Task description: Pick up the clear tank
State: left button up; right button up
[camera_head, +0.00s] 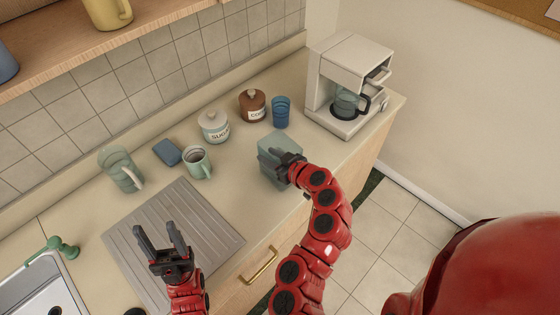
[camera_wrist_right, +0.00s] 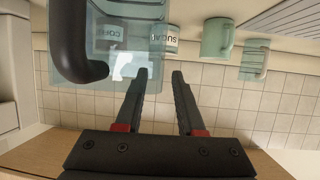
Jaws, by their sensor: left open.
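The clear tank (camera_head: 270,148), a see-through teal box, stands on the counter in front of the coffee maker. In the right wrist view the tank (camera_wrist_right: 118,68) fills the upper left, with a thick dark handle (camera_wrist_right: 62,55) on it. My right gripper (camera_head: 285,158) is at the tank's near right side and hides part of it in the head view. In the wrist view its fingers (camera_wrist_right: 160,73) are apart with nothing gripped between them, one overlapping the tank's edge. My left gripper (camera_head: 157,231) is open and empty above the grey drain mat.
A coffee maker (camera_head: 350,78) with a carafe stands at the counter's right end. Behind the tank are a blue cup (camera_head: 281,112), a brown canister (camera_head: 252,107) and a sugar canister (camera_head: 214,127). A mug (camera_head: 197,163), blue sponge (camera_head: 167,152) and glass pitcher (camera_head: 119,168) stand left.

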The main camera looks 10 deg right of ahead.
jog(key=shift+s+r, duration=0.1)
jog(key=shift+s, duration=0.05)
jog(key=shift+c, duration=2.2)
jog(key=shift+w+f, duration=0.3)
jog(key=shift+w, duration=0.1)
grip_shut()
jog(key=shift+s+r, duration=0.1)
